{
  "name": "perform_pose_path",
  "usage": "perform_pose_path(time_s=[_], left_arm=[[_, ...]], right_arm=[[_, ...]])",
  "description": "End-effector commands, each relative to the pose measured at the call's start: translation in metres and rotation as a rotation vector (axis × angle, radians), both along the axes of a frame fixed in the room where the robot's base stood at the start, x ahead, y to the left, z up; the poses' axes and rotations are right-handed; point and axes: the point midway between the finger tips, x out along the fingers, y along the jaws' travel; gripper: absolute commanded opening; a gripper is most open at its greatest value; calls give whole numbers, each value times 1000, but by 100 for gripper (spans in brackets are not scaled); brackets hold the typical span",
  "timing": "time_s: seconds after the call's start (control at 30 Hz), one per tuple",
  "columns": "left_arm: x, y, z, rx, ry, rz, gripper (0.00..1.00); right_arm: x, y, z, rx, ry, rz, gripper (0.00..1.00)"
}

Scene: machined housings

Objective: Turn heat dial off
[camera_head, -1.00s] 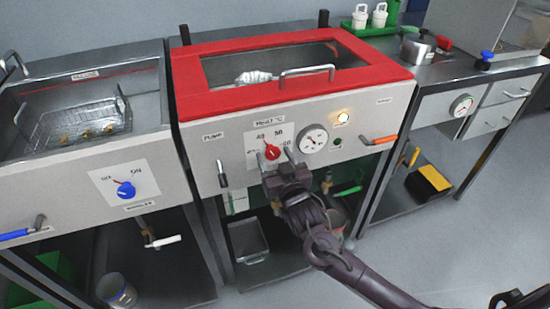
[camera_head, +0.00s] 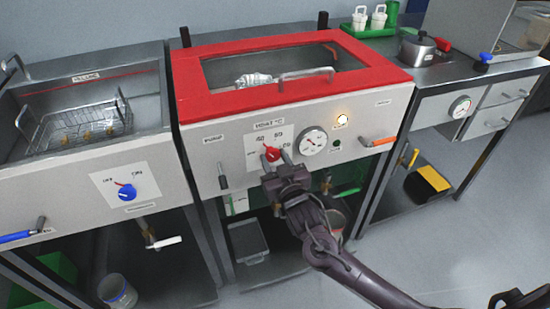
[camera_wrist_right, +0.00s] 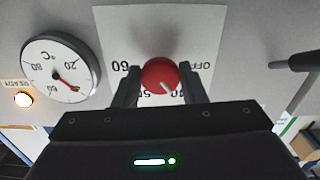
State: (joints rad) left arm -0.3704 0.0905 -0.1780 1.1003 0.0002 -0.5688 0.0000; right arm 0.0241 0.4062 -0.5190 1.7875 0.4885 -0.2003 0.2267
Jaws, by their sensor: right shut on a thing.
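The red heat dial (camera_head: 271,154) sits on a white scale plate on the front panel of the middle machine. In the right wrist view the dial (camera_wrist_right: 160,74) shows upside down against its scale, with OFF at right and 60 at left. Its white mark points down and slightly right, towards the 40–50 side rather than OFF. My right gripper (camera_head: 274,163) is at the panel, its two fingers on either side of the dial and shut on it; the fingers (camera_wrist_right: 161,88) also show in the wrist view.
A round temperature gauge (camera_head: 313,140) and a lit READY lamp (camera_head: 342,119) are right of the dial. An orange-handled lever (camera_head: 379,141) and a black-handled lever (camera_head: 222,178) stick out from the panel. A blue knob (camera_head: 127,192) is on the left machine.

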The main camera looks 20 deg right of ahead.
Motion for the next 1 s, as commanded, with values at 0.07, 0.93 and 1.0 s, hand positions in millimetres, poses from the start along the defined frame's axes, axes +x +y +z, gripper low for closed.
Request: perform_pose_path(time_s=[0.07,0.93,1.0], left_arm=[[-12,1,-2,1,11,-1,0],[-120,22,-1,9,60,-15,0],[-120,22,2,9,60,-15,0]], right_arm=[[0,0,3,-46,0,0,15],[0,-1,4,-800,-27,1,15],[0,-1,3,-842,-28,0,15]])
